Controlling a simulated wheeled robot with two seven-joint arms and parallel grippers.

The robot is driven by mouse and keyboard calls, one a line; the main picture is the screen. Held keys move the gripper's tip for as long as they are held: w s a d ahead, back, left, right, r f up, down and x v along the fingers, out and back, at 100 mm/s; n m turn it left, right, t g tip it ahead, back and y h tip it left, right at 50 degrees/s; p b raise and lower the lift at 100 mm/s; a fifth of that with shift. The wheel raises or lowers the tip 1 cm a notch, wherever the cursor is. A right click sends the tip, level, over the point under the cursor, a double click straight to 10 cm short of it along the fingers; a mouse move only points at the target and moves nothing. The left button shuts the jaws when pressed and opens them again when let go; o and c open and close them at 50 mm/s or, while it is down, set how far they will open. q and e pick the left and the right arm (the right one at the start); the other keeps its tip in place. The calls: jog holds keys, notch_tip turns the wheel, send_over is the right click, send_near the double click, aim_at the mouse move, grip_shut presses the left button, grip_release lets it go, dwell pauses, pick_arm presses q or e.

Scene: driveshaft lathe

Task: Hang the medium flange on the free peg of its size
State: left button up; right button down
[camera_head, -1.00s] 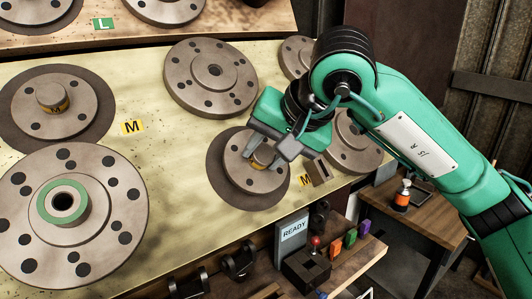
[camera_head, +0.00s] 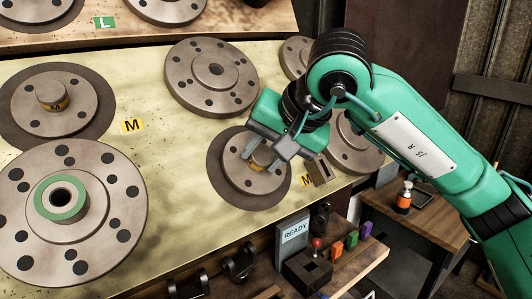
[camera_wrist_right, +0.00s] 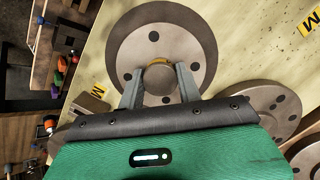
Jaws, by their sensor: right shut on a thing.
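The medium flange (camera_head: 250,183) is a grey-brown disc with bolt holes and a yellow-banded hub, in front of a dark round patch (camera_head: 215,165) on the pale yellow board. In the right wrist view the flange (camera_wrist_right: 146,60) overlaps the dark patch, and its hub (camera_wrist_right: 160,78) lies between my fingers. My right gripper (camera_head: 267,158) is shut on this hub; it also shows in the right wrist view (camera_wrist_right: 160,85). The peg behind the flange is hidden, and I cannot tell whether the flange touches the board. My left gripper is not in view.
Another yellow-banded flange (camera_head: 55,105) hangs at left by a yellow M label (camera_head: 132,125). A large flange with a green ring (camera_head: 70,215) is at lower left. More flanges (camera_head: 210,77) are close above and right. A bench with a READY sign (camera_head: 294,232) stands below.

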jog(key=shift+w+a+f+b, duration=0.25)
jog(key=shift+w+f+b, duration=0.1)
jog(key=c, duration=0.9)
grip_release()
jog(key=shift+s, duration=0.1)
jog(key=shift+f, duration=0.1)
jog(key=shift+d, duration=0.1)
jog(key=shift+s+d+r, duration=0.1)
jog(key=shift+d+r, duration=0.05)
jog(key=shift+r, duration=0.2)
jog(key=b+v, duration=0.4)
jog(key=v, duration=0.9)
jog(key=shift+s+r, duration=0.1)
